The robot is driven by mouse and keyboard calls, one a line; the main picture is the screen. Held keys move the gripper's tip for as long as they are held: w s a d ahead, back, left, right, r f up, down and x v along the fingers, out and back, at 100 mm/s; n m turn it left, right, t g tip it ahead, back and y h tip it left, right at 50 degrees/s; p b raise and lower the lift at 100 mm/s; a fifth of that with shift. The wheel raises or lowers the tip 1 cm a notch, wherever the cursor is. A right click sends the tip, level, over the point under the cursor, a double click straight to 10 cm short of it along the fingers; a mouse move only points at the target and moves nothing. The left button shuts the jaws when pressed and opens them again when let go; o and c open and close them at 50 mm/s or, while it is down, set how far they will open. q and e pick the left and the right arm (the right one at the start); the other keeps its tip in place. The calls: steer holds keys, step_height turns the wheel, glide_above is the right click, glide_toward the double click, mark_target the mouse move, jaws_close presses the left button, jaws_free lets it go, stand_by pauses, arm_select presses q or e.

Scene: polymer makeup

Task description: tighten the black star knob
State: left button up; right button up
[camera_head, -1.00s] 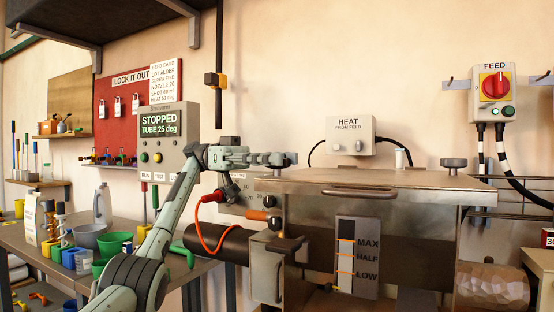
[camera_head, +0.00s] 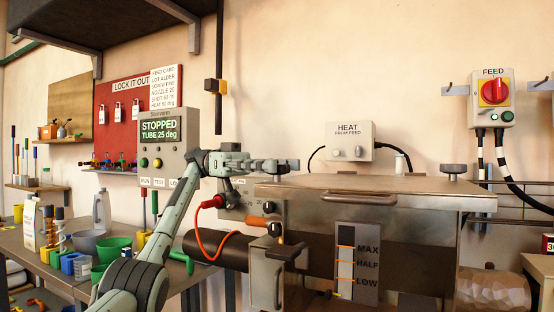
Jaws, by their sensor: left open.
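My left arm comes up from the bottom left, and its gripper (camera_head: 284,165) lies level at the left end of the hopper's metal lid (camera_head: 350,186). The fingers point right and are open. A dark knob (camera_head: 453,169) stands upright on a short stem at the lid's right end. Any matching knob at the left end is hidden at or behind my fingers; I cannot tell whether they touch it. From here I cannot make out a star shape on either side. A small black knob (camera_head: 274,229) sits on the front below my gripper. My right gripper is not in view.
A lid handle (camera_head: 359,196) runs along the front edge. An orange cable (camera_head: 205,240) hangs under my forearm, near a black tube (camera_head: 220,248). The STOPPED panel (camera_head: 161,148) stands behind my arm. Cups and bottles crowd the left bench (camera_head: 35,240). Space above the lid is clear.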

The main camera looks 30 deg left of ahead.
arm_select(q)
step_height(320, 180, up, 7)
steer(key=shift+r, duration=0.15)
steer(key=shift+d+r, duration=0.2)
steer(key=shift+r, duration=0.4)
steer(key=shift+a+r, duration=0.2)
steer(key=shift+r, duration=0.45)
